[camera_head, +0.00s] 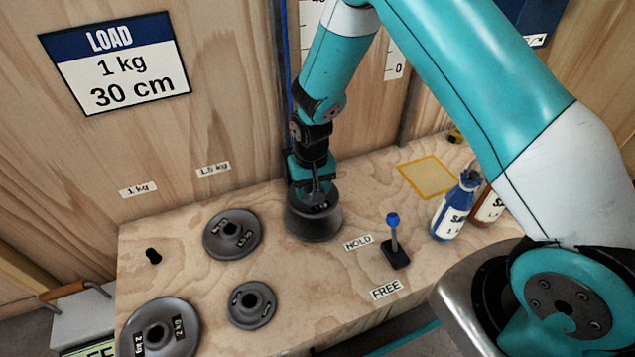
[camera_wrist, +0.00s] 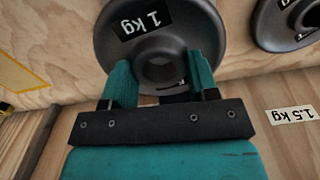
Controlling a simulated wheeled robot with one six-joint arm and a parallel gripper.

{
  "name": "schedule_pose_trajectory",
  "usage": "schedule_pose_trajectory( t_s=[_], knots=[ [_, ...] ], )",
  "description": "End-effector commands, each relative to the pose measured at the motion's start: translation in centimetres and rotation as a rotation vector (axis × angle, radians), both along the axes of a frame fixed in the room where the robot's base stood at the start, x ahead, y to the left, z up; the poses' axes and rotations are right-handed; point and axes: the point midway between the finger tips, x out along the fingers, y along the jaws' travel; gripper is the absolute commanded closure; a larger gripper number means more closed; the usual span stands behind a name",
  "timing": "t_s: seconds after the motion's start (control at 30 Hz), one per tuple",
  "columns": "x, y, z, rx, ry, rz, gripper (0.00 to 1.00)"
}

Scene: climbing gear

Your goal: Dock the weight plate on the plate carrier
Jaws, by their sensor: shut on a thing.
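The dark grey weight plate labelled 1 kg (camera_wrist: 112,45) is in my gripper (camera_wrist: 161,68). In the wrist view the two teal fingers sit on either side of its raised hub, and the hub's hole faces the camera. In the head view my gripper (camera_head: 316,196) points down at the back of the bench, with the dark plate (camera_head: 314,226) under it. A blue upright line runs down the wall behind the arm. I cannot make out the plate carrier, nor whether the plate touches anything below.
Other plates, including a 1.5 kg plate (camera_head: 222,247) and a 2 kg plate (camera_head: 182,312), lie on the bench (camera_head: 290,290). A blue-knobbed lever (camera_head: 393,240) and bottles (camera_head: 450,215) stand right, near a yellow square (camera_head: 427,176).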

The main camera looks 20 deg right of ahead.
Motion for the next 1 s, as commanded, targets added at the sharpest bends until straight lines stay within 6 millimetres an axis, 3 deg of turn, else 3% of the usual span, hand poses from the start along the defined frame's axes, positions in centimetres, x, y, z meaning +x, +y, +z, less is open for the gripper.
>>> schedule_pose_trajectory(
  t_s=[0.5,1.0],
  knots=[
    [0.1,0.0,-4.7,0.001,-0.002,0.001,1.0],
    [0.1,0.0,-5.1,0.001,-0.002,0.001,1.0]
  ],
)
